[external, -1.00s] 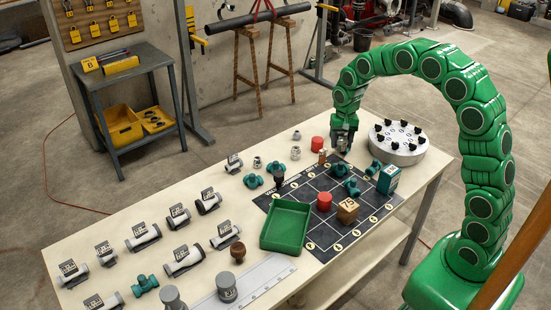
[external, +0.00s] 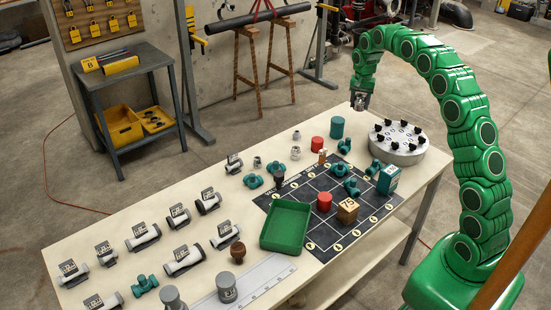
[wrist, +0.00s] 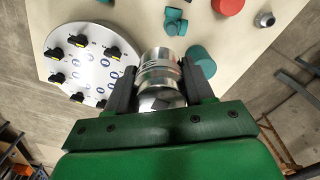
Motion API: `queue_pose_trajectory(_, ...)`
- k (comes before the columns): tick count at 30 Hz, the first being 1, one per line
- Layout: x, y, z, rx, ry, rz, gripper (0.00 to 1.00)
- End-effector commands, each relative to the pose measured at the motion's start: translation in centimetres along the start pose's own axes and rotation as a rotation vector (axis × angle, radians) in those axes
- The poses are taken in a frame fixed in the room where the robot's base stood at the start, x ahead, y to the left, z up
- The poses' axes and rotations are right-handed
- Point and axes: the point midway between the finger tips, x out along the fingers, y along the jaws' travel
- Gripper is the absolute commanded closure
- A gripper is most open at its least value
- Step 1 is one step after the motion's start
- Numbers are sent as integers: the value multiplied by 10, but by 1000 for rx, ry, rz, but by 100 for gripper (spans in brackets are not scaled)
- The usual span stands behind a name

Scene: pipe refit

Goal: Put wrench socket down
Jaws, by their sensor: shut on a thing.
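My gripper (external: 360,102) is raised above the far edge of the table, close to the round grey disc with black knobs. In the wrist view, my gripper (wrist: 160,90) is shut on a silver metal cylinder, the wrench socket (wrist: 158,68). One dark finger lies on each side of it. The socket is hard to make out in the external view. It is held in the air, clear of the table top.
The disc (external: 398,143) stands on the table's right end. A teal cylinder (external: 337,127), a red cylinder (external: 316,145) and teal fittings (external: 344,146) are near it. A dark grid mat (external: 292,186) bears a green tray (external: 286,224). Pale table between holds small silver fittings (external: 295,153).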

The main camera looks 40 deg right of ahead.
Motion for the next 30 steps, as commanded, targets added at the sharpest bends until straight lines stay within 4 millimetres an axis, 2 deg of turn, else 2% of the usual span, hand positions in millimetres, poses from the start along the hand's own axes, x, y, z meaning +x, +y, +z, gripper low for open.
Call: queue_pose_trajectory(30, 40, -55, -66, 1, 0, 0, 88)
